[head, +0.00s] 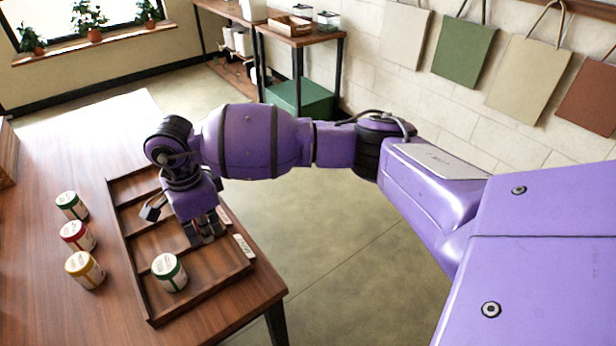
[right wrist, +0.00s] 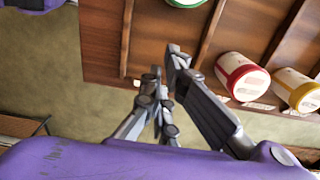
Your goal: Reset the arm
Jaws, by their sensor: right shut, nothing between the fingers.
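My right gripper (head: 205,238) hangs over the right part of a wooden divided tray (head: 137,283), with its fingers together and nothing between them. Its closed fingers also show in the right wrist view (right wrist: 168,78). A white jar with a green lid (head: 169,272) stands in the tray's near compartment, just below the gripper in the head view. Left of the tray, on the table, stand a green-banded jar (head: 71,206), a red-banded jar (head: 77,236) and a yellow-banded jar (head: 84,269). The gripper and arm hide part of the tray. My left gripper is not in view.
The tray lies on a wooden table (head: 60,315) with white label cards (head: 243,247) on its right edge. Open floor (head: 340,240) lies to the right. A shelf table (head: 300,38) and a green box (head: 300,97) stand behind; bags (head: 463,50) hang on the wall.

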